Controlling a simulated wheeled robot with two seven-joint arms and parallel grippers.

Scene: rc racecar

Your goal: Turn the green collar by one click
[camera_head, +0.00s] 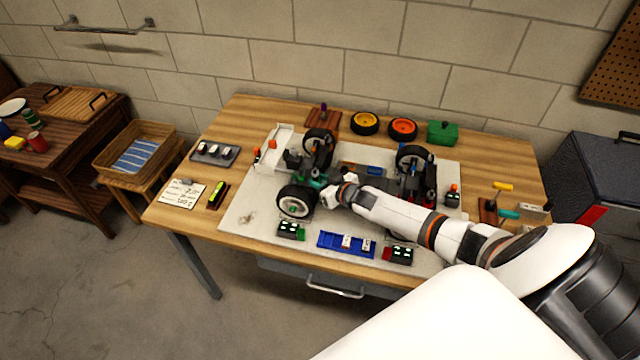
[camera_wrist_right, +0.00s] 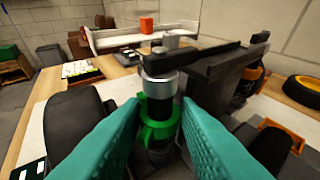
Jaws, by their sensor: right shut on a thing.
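The green collar (camera_wrist_right: 158,128) sits around an upright shaft with a silver cap (camera_wrist_right: 160,84) in the right wrist view. My right gripper (camera_wrist_right: 161,112) is shut on the collar, with one teal finger on either side of it. In the head view my right gripper (camera_head: 326,188) reaches in among the racecar's parts near the left front wheel (camera_head: 295,202). The collar itself is hidden or too small to tell there. My left gripper is not in view.
The racecar stands on a pale mat (camera_head: 238,212) on the wooden table (camera_head: 170,219). A dark bar (camera_wrist_right: 207,62) lies close above the shaft. A blue tray (camera_head: 345,245) lies in front; yellow (camera_head: 365,123) and orange (camera_head: 403,129) wheels lie behind.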

